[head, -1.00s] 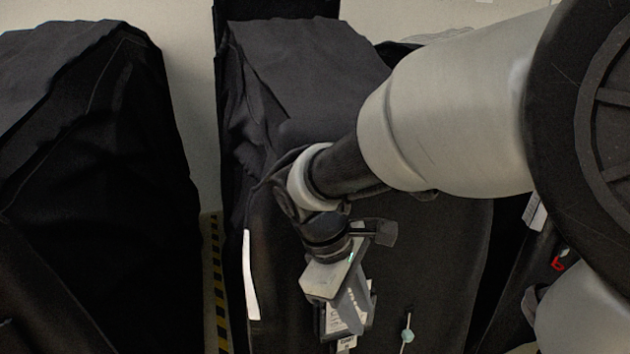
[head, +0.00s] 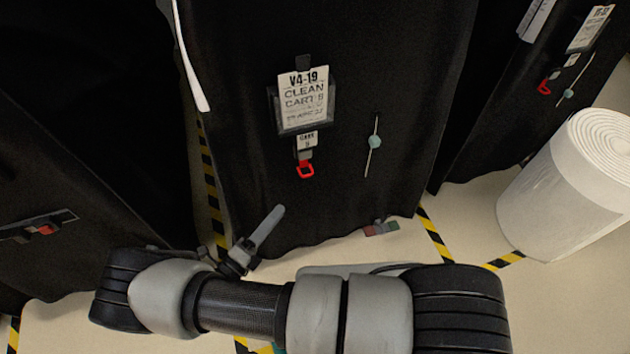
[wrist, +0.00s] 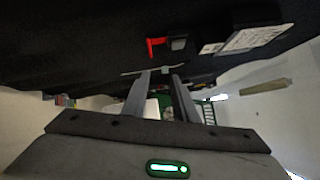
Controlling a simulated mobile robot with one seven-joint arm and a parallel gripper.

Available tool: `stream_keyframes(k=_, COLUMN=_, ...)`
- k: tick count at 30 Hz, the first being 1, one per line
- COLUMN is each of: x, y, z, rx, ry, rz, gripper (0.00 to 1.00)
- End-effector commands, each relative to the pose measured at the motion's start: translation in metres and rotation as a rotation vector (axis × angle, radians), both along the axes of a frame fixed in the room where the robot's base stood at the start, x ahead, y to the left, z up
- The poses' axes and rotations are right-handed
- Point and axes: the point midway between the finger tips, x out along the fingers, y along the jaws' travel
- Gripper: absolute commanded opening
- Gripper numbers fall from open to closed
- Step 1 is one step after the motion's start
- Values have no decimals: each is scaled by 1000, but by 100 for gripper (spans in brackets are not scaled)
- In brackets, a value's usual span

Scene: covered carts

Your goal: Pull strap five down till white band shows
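The black cart cover (head: 345,60) hangs in the middle of the head view. A card reading V4-19 CLEAN CART (head: 303,98) is on it, with a small tag (head: 306,141) and a red hook-shaped pull (head: 305,170) below. I cannot make out which part is strap five. A white strip (head: 190,55) runs down the cover's left edge. My gripper (head: 265,230) is low and left of the red pull, apart from it. In the wrist view my gripper (wrist: 163,88) has its fingers spread with nothing between them. The red pull (wrist: 155,47) is beyond the fingertips.
A thin pale stick with a teal bead (head: 375,142) hangs right of the card. A white roll (head: 570,190) stands on the right. Another covered cart (head: 75,150) stands on the left. Striped tape marks the floor.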

Motion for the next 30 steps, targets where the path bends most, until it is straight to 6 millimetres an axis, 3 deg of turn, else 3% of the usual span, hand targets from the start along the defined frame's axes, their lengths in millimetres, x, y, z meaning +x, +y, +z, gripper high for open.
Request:
stream_keyframes(k=1, x=-4, y=2, z=-17, rx=-60, ry=7, rz=49, gripper=26)
stream_keyframes(k=4, x=-8, y=5, z=-31, rx=-135, ry=15, rz=109, gripper=26)
stream_keyframes(k=11, x=2, y=0, z=-33, rx=-171, ry=19, rz=133, gripper=26)
stream_keyframes(k=30, x=114, y=-65, z=-15, rx=-167, ry=19, rz=129, gripper=26)
